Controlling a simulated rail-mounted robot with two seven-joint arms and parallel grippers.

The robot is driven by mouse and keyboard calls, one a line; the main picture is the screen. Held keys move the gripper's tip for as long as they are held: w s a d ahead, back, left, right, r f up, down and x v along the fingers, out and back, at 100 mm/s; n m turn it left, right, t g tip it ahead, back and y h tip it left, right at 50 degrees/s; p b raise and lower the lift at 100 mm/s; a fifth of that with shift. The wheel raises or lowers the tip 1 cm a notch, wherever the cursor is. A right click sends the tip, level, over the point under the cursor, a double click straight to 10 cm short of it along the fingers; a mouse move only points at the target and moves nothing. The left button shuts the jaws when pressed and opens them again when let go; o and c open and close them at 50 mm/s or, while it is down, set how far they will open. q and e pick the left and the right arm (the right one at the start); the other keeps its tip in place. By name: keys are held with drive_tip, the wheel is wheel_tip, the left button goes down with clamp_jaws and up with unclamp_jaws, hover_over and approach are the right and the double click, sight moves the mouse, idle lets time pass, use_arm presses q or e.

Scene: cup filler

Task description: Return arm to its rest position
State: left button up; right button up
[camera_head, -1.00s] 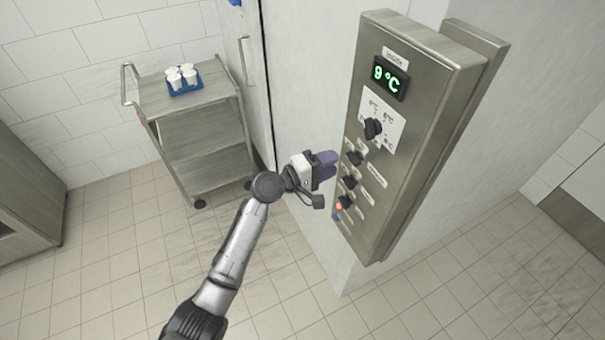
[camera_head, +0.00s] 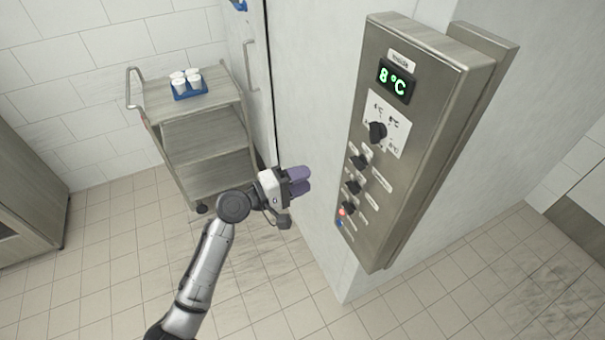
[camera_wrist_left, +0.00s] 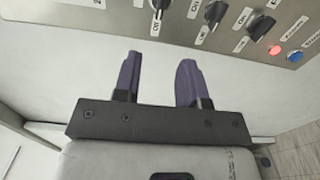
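My left gripper (camera_head: 299,181) has purple fingers and stands in front of the pale wall, left of the control panel and apart from it. In the left wrist view its two fingers (camera_wrist_left: 158,80) are spread with an empty gap between them. The grey metal control panel (camera_head: 372,222) has a green display (camera_head: 396,82) reading 8 °C, a larger dial (camera_head: 377,131) and several black knobs below. The panel's lower edge with knobs, a red light (camera_wrist_left: 274,49) and a blue button (camera_wrist_left: 295,56) shows beyond the fingers. My right gripper is not in view.
A metal trolley (camera_head: 205,143) stands at the back left with a blue rack (camera_head: 190,94) of white cups (camera_head: 179,85) on top. A cabinet (camera_head: 28,195) stands at the far left. The tiled floor (camera_head: 110,250) between them is clear.

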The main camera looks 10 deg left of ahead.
use_arm(q)
drive_tip(key=s+a+f+m+g+y, duration=0.1)
drive_tip(key=s+a+f+m+y, duration=0.35)
drive_tip(key=s+y, duration=0.4)
drive_tip(key=s+a+f+m+g+y, duration=0.1)
drive_tip(key=s+a+f+m+y, duration=0.4)
drive_tip(key=s, duration=0.6)
drive_tip(key=s+f+g, duration=0.3)
drive_tip(key=s+f, duration=0.3)
drive_tip(key=s, duration=0.4)
drive_tip(key=s+f+g, duration=0.3)
drive_tip(key=s+f, duration=0.4)
drive_tip(key=s, duration=0.3)
wheel_tip(320, 180, up, 13)
drive_tip(key=p, duration=1.2)
drive_tip(key=shift+s+a+p, duration=0.2)
drive_tip(key=shift+a+p, duration=0.2)
drive_tip(key=shift+a, duration=0.05)
